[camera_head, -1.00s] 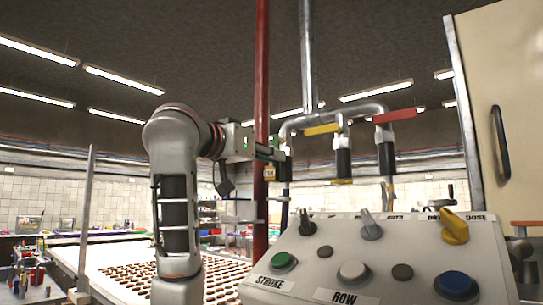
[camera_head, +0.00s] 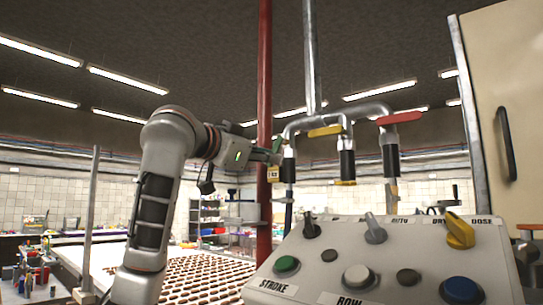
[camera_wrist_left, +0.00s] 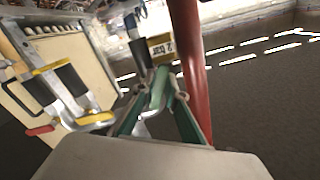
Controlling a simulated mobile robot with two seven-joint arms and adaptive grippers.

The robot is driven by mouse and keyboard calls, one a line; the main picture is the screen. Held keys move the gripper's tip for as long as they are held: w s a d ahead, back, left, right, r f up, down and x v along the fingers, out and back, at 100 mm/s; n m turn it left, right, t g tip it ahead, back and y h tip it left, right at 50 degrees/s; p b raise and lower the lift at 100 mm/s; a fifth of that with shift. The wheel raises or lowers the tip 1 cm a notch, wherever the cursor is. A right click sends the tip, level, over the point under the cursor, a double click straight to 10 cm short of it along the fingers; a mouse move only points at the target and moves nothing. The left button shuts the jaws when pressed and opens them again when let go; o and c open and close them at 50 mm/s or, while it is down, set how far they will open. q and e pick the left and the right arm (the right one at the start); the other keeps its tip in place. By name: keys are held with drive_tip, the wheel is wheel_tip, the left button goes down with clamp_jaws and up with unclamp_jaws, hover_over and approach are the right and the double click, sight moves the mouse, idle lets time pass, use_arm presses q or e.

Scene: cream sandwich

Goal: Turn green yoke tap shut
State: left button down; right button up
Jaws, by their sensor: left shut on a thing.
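The green yoke tap (camera_head: 277,146) is on the leftmost drop of the overhead pipe, next to the red post. My left gripper (camera_head: 270,155) reaches it from the left. In the left wrist view the green handle (camera_wrist_left: 159,88) lies between the two fingers of my left gripper (camera_wrist_left: 160,105), which are shut on it. The gripper hides part of the tap in the head view. My right gripper is in neither view.
The red post (camera_head: 265,100) stands close beside the gripper. A yellow-handled tap (camera_head: 325,131) and a red-handled tap (camera_head: 399,118) hang to the right. A control panel (camera_head: 380,240) with knobs and buttons stands below. A yellow tag (camera_wrist_left: 162,47) hangs by the green tap.

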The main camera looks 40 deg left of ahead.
use_arm(q)
drive_tip(key=r+m, duration=0.1)
drive_tip(key=m, duration=0.2)
drive_tip(key=a+r+m, duration=0.1)
drive_tip(key=m, duration=0.2)
drive_tip(key=a+r+m, duration=0.1)
drive_tip(key=m, duration=0.2)
drive_tip(key=shift+a+m, duration=0.1)
drive_tip(key=shift+m, duration=0.3)
drive_tip(key=shift+r+m, duration=0.45)
drive_tip(key=shift+m, duration=0.75)
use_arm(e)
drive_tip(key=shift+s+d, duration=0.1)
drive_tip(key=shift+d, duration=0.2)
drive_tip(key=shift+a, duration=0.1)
use_arm(q)
drive_tip(key=c, duration=2)
unclamp_jaws()
drive_tip(key=shift+c, duration=0.2)
drive_tip(key=shift+w, duration=0.1)
